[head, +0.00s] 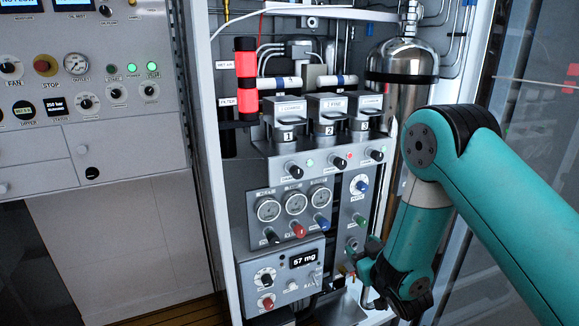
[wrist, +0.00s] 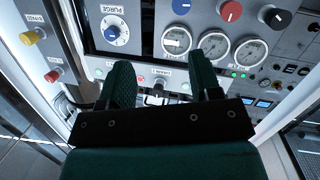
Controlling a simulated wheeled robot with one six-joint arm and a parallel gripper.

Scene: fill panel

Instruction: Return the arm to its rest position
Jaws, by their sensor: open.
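My teal arm reaches in from the right of the head view. Its elbow is high and its forearm hangs down in front of the right side of the fill panel (head: 335,215). My gripper (head: 362,272) is at the lower right of the panel, partly hidden by its own wrist. In the wrist view my gripper (wrist: 166,78) shows two dark fingers wide apart with nothing between them. Past the fingers are the panel face, a blue purge dial (wrist: 116,33) and several round gauges (wrist: 214,46). I see no finger closed on a knob; whether they touch the panel is unclear.
A steel cylinder (head: 403,65) stands behind my forearm. A box with a "57 mg" display (head: 303,260) is left of my gripper. The open cabinet's white frame (head: 207,140) and a control console (head: 90,100) are at left. A glass door (head: 515,90) is at right.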

